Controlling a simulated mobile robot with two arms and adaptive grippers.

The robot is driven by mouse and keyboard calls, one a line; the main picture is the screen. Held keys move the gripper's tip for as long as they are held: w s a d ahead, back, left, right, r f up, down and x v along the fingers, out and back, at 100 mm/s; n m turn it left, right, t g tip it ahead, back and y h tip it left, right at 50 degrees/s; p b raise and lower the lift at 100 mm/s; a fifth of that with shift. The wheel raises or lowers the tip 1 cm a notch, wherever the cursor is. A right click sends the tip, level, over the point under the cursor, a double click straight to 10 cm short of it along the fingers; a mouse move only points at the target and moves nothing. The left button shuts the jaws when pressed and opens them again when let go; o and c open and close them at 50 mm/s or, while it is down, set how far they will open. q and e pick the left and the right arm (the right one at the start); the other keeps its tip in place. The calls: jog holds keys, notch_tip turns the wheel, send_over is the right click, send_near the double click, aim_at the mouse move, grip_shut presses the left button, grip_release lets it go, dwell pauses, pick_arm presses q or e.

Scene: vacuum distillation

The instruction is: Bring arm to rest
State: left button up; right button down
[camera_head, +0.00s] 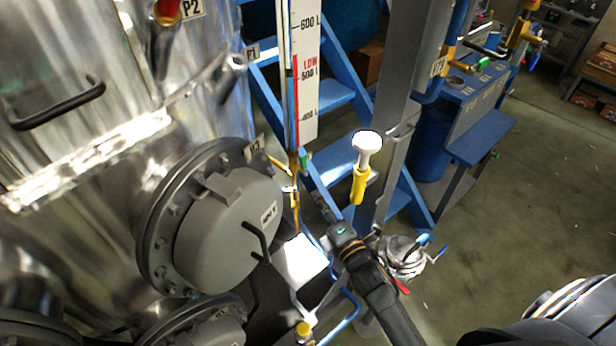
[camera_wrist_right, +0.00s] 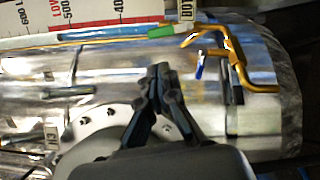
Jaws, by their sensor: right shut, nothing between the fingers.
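My right arm reaches in from the bottom of the head view, and its dark gripper (camera_head: 322,207) points up and left, in front of the blue stairs. In the right wrist view the fingers of this gripper (camera_wrist_right: 158,75) are together at the tips, with nothing between them. Behind them are a shiny metal vessel (camera_wrist_right: 95,75) and part of a round bolted flange (camera_wrist_right: 85,150). My left gripper is not in view.
The metal tank (camera_head: 95,150) with a grey round cover (camera_head: 228,230) fills the left. A level scale (camera_head: 305,75), blue stairs (camera_head: 340,95) and a grey post (camera_head: 402,110) stand near the gripper. Open green floor (camera_head: 540,190) lies right.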

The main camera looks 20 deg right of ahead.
jog(key=s+f+m+g+b, duration=0.1)
jog(key=s+f+m+g, duration=0.25)
jog(key=f, duration=0.65)
jog(key=s+f+m+g+h+b, duration=0.1)
jog(key=s+f+m+g, duration=0.3)
jog(key=f, duration=0.7)
jog(key=s+f+m, duration=0.2)
jog(key=s+f, duration=0.3)
jog(key=f, duration=0.5)
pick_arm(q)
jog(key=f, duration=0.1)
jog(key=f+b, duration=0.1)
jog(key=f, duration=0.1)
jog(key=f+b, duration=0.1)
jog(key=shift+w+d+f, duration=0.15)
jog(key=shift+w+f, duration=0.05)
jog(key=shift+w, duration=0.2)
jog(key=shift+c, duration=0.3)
pick_arm(e)
jog(key=s+d+f+m+g, duration=0.1)
jog(key=s+f+m+g, duration=0.2)
jog(key=s+f, duration=0.3)
jog(key=s+d+f+m+g, duration=0.1)
jog(key=s+f+m+g, duration=0.2)
jog(key=s+f, duration=0.4)
jog(key=s+d+f+m+g+h, duration=0.1)
jog(key=s+f+m+g, duration=0.3)
jog(key=s, duration=1.5)
notch_tip(320, 180, down, 3)
jog(key=shift+r, duration=0.1)
